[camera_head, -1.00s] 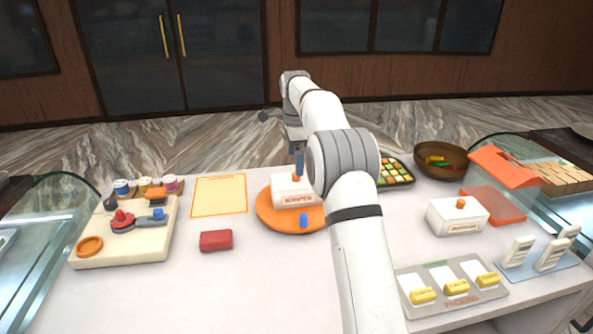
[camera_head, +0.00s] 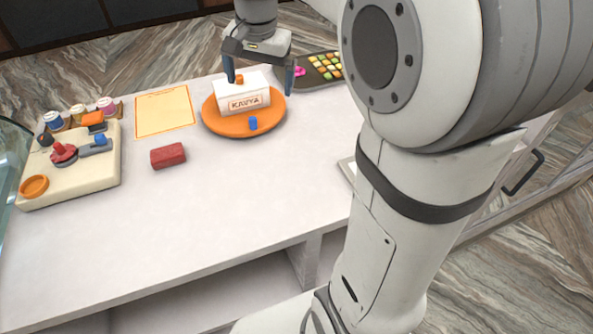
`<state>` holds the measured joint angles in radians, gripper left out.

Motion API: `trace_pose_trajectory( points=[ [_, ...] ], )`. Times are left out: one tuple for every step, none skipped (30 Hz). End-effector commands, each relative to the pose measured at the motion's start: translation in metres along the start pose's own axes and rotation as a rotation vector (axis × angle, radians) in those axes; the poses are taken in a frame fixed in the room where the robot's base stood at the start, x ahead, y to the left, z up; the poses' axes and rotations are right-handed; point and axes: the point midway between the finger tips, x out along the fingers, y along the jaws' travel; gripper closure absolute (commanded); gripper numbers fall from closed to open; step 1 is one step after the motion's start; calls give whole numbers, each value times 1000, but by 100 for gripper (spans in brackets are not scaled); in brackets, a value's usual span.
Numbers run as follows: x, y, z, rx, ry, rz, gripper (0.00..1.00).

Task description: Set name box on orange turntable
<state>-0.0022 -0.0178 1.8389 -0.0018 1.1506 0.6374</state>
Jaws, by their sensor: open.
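A white box labelled KAVYA (camera_head: 233,98) with an orange knob on top sits on the orange turntable (camera_head: 222,127). A small blue peg (camera_head: 253,123) stands at the turntable's front edge, in front of the box. My gripper (camera_head: 260,82) is open above the box, its dark fingers apart, one near the box's left side and one beyond its right end. I cannot tell whether either finger touches the box. My arm hides the right part of the counter.
A cream board (camera_head: 70,178) with a red-knobbed tool and an orange ring lies at the left, with several small jars behind it. An orange-edged sheet (camera_head: 164,110) and a red block (camera_head: 168,155) lie left of the turntable. A dark sweets tray (camera_head: 300,77) is behind right. The front counter is clear.

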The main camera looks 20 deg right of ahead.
Motion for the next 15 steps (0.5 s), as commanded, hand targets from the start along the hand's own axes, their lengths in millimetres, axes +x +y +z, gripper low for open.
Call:
trace_pose_trajectory(
  points=[
    [-2, 15, 20, -63, 12, -8, 0],
    [0, 23, 31, -106, 18, -12, 0],
    [1, 34, 46, -163, 28, -17, 0],
    [4, 42, 57, -205, 34, -19, 0],
    [6, 50, 68, -247, 42, -23, 0],
    [10, 61, 82, -303, 50, -26, 0],
    [14, 68, 93, -342, 58, -28, 0],
    [17, 76, 103, -381, 64, -30, 0],
    [22, 85, 115, -428, 73, -32, 0],
    [26, 91, 124, -461, 79, -33, 0],
    [30, 97, 131, -492, 84, -33, 0],
    [34, 103, 140, -527, 89, -34, 0],
    [38, 107, 146, -551, 94, -34, 0],
    [40, 111, 151, -572, 98, -34, 0],
    [44, 115, 156, -593, 101, -34, 0]
  ],
)
